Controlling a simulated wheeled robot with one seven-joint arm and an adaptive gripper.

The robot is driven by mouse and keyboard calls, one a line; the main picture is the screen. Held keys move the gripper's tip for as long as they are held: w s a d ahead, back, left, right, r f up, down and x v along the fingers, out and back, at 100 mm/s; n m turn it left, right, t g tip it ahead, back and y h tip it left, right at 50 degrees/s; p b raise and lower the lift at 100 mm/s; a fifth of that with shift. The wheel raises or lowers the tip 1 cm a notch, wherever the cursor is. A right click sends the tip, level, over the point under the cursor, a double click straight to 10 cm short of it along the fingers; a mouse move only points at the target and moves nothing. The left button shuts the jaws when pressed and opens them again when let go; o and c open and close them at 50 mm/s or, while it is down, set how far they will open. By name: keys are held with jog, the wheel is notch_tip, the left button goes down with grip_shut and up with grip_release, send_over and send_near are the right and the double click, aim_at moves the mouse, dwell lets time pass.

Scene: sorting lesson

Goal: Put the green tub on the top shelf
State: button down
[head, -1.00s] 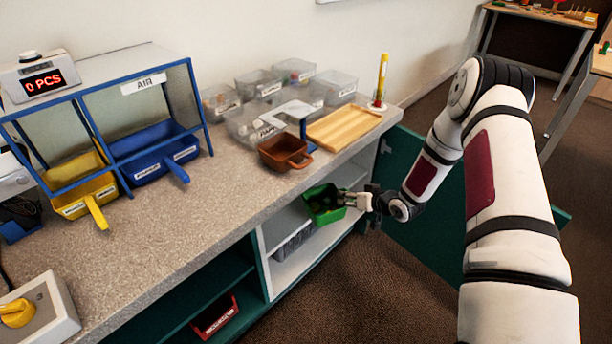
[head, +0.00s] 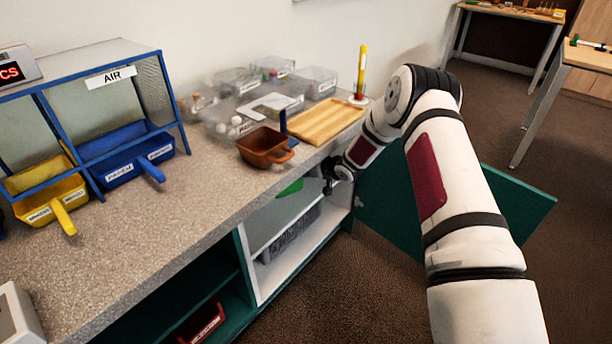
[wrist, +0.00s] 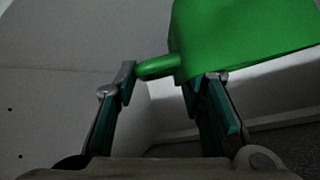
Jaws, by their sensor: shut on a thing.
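The green tub (head: 291,187) shows only in a small part in the head view, inside the open cabinet just under the countertop. The worktop edge hides the rest. In the wrist view the tub (wrist: 240,40) fills the upper right, with its handle (wrist: 158,67) between my fingers. My gripper (wrist: 168,76) is shut on this handle. In the head view my wrist is at the cabinet opening and the fingers are mostly hidden. The top shelf (head: 262,232) is a pale board in the cabinet. I cannot tell whether the tub touches it.
A grey bin (head: 291,236) stands below the shelf. The green cabinet door (head: 510,207) is open at the right, beside my arm. A brown scoop (head: 262,146) and a wooden tray (head: 325,122) are on the worktop above. A red bin (head: 203,325) is in the lower left compartment.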

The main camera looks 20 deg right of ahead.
jog(key=shift+w+f+b, duration=0.1)
jog(key=shift+f+b, duration=0.3)
jog(key=shift+f, duration=0.35)
jog(key=c, duration=1)
grip_release()
jog(key=shift+c, duration=0.2)
jog(key=p+v, duration=0.3)
jog(key=v, duration=0.9)
jog(key=shift+p, duration=0.4)
jog(key=shift+d, duration=0.1)
